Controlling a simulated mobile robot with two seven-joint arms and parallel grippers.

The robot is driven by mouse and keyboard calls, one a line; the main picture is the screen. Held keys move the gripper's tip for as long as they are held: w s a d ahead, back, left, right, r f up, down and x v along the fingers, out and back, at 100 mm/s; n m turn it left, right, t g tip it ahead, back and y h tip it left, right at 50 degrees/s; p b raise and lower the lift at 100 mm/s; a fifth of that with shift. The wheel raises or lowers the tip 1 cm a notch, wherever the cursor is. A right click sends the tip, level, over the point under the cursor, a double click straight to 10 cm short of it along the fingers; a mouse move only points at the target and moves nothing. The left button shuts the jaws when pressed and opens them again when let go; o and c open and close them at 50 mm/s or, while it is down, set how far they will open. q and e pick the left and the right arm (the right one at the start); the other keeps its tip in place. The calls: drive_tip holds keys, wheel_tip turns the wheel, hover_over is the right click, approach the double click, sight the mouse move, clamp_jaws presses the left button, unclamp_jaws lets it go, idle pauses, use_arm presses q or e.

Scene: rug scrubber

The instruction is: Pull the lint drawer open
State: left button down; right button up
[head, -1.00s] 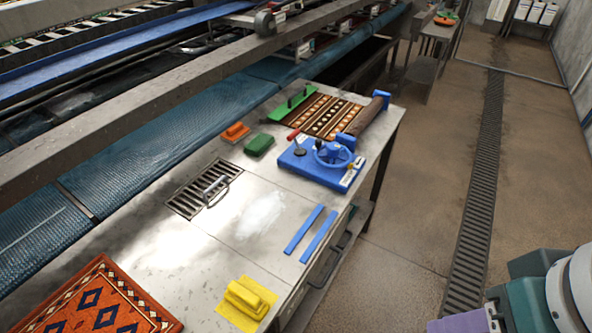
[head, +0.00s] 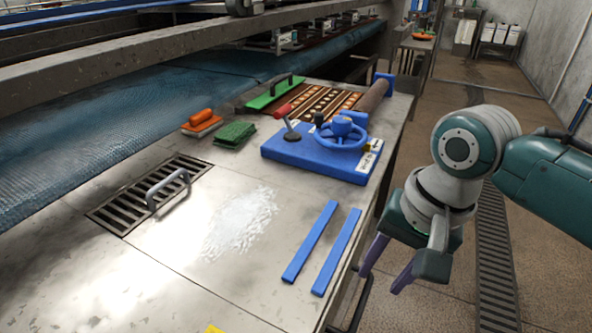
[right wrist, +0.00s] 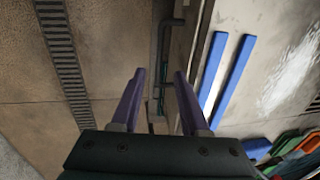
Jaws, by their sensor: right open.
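A dark bar handle (head: 361,303) shows at the side of the steel table, below its right edge. I take it for the lint drawer's handle; the drawer front is mostly hidden. The dark bar also shows in the right wrist view (right wrist: 160,50), beyond and between the fingertips. My right gripper (head: 381,281) has purple fingers pointing down, beside the table's right edge and close to the handle. It is open and empty, and looks apart from the handle. In the right wrist view the gripper (right wrist: 159,73) shows its two spread fingers. My left gripper is out of view.
On the steel table (head: 190,240) are two blue strips (head: 310,241), a blue block with a wheel (head: 318,158), a green pad (head: 234,134), an orange-handled brush (head: 201,121) and a grate with a handle (head: 125,203). Floor right of the table is open, with a drain strip (head: 496,260).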

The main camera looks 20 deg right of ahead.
sight(362, 304)
use_arm(q)
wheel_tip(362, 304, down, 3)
drive_tip(key=b, duration=0.2)
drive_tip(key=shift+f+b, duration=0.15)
drive_tip(key=shift+b, duration=0.25)
use_arm(e)
drive_tip(key=f, duration=0.5)
drive_tip(key=w+a+f, duration=0.1)
drive_tip(key=f, duration=0.1)
drive_tip(key=shift+f, duration=0.2)
clamp_jaws()
idle(0.3)
